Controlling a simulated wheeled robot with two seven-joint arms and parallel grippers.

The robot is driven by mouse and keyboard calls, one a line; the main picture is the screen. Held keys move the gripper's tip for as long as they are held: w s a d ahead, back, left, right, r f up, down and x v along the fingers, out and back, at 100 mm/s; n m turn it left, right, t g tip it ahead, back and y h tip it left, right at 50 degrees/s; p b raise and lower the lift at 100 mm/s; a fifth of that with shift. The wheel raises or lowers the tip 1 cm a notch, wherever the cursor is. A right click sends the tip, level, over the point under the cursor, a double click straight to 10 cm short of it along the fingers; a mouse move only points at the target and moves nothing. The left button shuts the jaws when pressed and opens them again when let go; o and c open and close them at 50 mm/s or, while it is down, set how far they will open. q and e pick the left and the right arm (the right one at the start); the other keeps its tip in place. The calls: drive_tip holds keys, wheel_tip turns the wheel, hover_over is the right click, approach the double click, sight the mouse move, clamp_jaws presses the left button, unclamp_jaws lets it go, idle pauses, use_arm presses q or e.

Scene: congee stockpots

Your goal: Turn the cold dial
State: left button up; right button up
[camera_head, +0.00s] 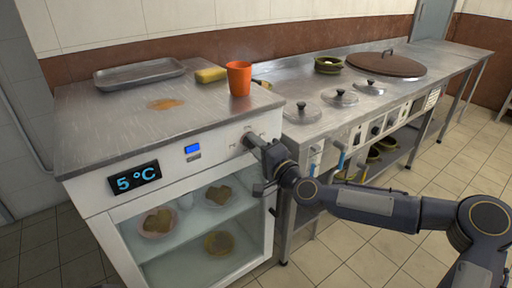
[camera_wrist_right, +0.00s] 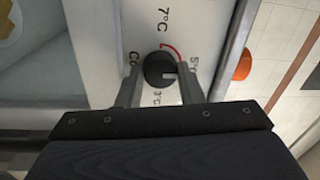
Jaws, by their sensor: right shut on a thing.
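The cold dial (camera_wrist_right: 158,69) is a dark round knob on the white front panel of the counter-top fridge unit, with 7°C, 5°C and 3°C printed around it and a red arc at its upper right. Its light notch faces right in the right wrist view. My right gripper (camera_head: 256,148) is at the panel, with one finger on each side of the dial and shut on it. In the head view the gripper hides the dial. The fridge's display (camera_head: 135,177) reads 5 °C. My left gripper is not in view.
The fridge unit has a glass front with bowls (camera_head: 158,222) inside. On its top are a metal tray (camera_head: 139,73), a yellow sponge (camera_head: 211,75) and an orange cup (camera_head: 239,78). A steel counter with lidded pots (camera_head: 340,98) stands to the right. Tiled floor (camera_head: 345,255) is clear in front.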

drive_tip(key=o, duration=1)
drive_tip(key=shift+c, duration=0.2)
drive_tip(key=v, duration=0.7)
drive_tip(key=shift+s+d+p, duration=0.2)
drive_tip(key=shift+s+p, duration=0.15)
drive_tip(key=shift+p, duration=0.1)
